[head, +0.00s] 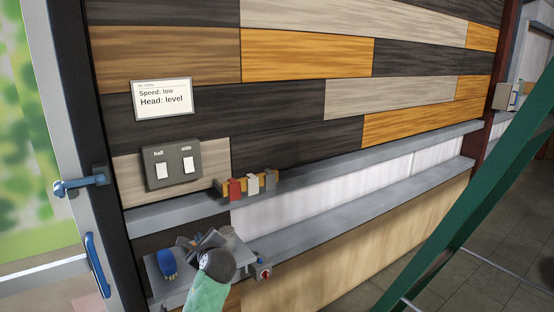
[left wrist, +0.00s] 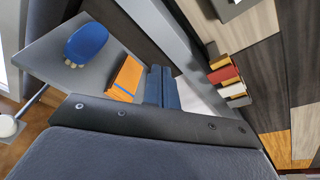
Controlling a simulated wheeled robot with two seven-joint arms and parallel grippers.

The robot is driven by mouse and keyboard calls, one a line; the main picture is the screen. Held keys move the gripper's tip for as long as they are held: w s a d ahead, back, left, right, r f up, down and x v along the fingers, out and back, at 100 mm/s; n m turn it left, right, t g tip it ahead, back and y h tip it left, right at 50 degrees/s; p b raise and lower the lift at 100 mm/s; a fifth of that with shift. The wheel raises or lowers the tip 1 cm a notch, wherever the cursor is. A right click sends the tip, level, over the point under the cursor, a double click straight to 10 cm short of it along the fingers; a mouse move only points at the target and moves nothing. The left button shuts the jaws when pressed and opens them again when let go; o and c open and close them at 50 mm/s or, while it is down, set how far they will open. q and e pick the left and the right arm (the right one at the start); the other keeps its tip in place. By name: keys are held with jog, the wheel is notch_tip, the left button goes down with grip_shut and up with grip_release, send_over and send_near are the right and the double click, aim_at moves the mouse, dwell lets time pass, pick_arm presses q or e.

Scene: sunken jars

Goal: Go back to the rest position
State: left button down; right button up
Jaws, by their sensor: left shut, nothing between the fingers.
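My left gripper (head: 203,241) is at the lower left in the head view, over a small grey shelf (head: 158,287) by the wall. Its fingers are shut and empty; they also show as dark blue-grey fingers in the left wrist view (left wrist: 161,88). A blue brush-like object (head: 167,263) lies on the shelf to the left of the gripper, apart from it. In the left wrist view the blue object (left wrist: 87,40) and an orange block (left wrist: 126,76) lie on the shelf near the fingers. My right gripper is not in view.
A switch plate (head: 172,166) and a sign (head: 162,98) are above. A door with a blue handle (head: 82,185) is left; a green ladder-like frame (head: 480,200) stands right.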

pick_arm(q)
jog(key=s+f+n+g+h, duration=0.45)
jog(key=s+f+n, duration=0.65)
jog(key=s+f, duration=1.1)
jog(key=s+d+f+n+g+h, duration=0.1)
jog(key=s+f+n+g+h, duration=0.3)
jog(key=s, duration=0.8)
jog(key=s+d+f+n+g+y, duration=0.15)
jog(key=s+n, duration=0.45)
jog(key=s, duration=0.6)
notch_tip(320, 180, down, 28)
jog(key=d+f+h+b, duration=0.1)
jog(key=d, duration=0.1)
jog(key=s+f, duration=0.3)
jog(key=f, duration=0.7)
jog(key=s+f+g+b, duration=0.1)
jog(key=s+f, duration=0.3)
jog(key=f, duration=0.6)
jog(key=shift+f+g, duration=0.3)
jog(key=shift+f, duration=0.1)
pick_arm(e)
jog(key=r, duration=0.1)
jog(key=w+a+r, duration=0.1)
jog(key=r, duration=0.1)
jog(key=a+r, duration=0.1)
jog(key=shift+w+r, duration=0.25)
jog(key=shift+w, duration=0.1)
